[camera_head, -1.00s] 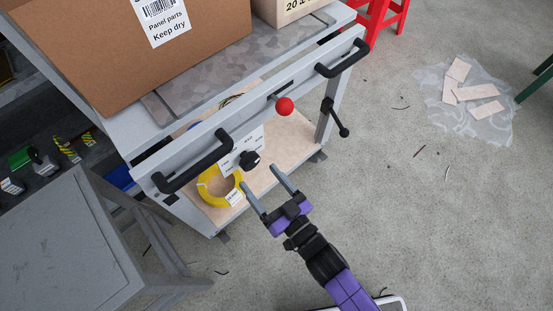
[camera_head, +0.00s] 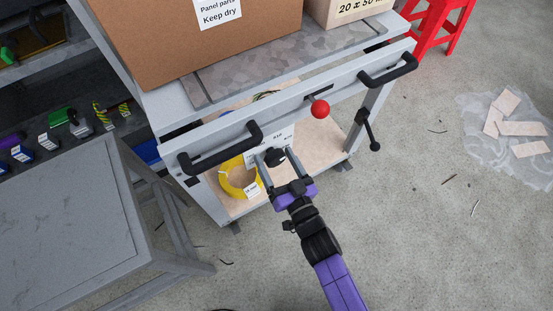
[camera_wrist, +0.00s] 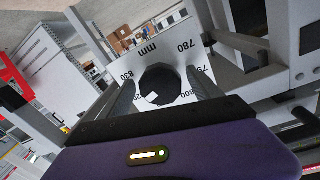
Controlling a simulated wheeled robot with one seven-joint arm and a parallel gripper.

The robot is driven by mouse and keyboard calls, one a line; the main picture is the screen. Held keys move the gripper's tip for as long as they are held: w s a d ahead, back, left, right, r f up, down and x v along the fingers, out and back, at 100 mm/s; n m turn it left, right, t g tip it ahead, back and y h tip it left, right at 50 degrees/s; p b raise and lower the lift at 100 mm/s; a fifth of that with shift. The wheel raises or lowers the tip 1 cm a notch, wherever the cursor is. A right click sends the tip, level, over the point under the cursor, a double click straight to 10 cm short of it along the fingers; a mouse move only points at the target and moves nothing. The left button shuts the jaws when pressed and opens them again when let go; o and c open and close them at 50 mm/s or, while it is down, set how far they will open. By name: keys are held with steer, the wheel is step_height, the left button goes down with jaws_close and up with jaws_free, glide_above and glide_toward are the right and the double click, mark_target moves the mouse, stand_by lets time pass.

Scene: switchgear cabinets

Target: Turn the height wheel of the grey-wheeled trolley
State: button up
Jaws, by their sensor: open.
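The trolley (camera_head: 340,85) is grey, with two black handles and a red ball knob (camera_head: 320,109) on its front. A black height wheel (camera_head: 275,155) sits on a white scale plate (camera_head: 284,138) below the front rail. My gripper (camera_head: 272,160) is open, with its fingers on either side of the wheel. In the wrist view the dark, many-sided wheel (camera_wrist: 160,84) with a small white mark lies between the fingertips, and scale numbers in mm surround it. A gap seems to show beside the wheel; whether the fingers touch it I cannot tell.
A brown cardboard box (camera_head: 150,45) and a smaller box (camera_head: 345,8) stand on the trolley. A yellow coil (camera_head: 236,180) lies on its lower shelf. A black crank lever (camera_head: 368,130) hangs at its right. A grey table (camera_head: 70,220) stands left.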

steer(key=c, duration=1.3)
steer(key=shift+c, duration=0.2)
steer(key=shift+n, duration=0.3)
steer(key=n+b, duration=0.1)
steer(key=n, duration=0.2)
steer(key=shift+d+f, duration=0.1)
steer(key=shift+d, duration=0.05)
steer(key=n+b, duration=0.1)
steer(key=n, duration=0.5)
steer(key=shift+w, duration=0.1)
steer(key=n+y+b, duration=0.1)
steer(key=n, duration=0.4)
steer(key=shift+d+n, duration=0.1)
steer(key=shift+n, duration=0.3)
steer(key=n+b, duration=0.1)
steer(key=n, duration=0.3)
steer(key=shift+r+y, duration=0.2)
steer(key=shift+y, duration=0.2)
steer(key=shift+n, duration=0.5)
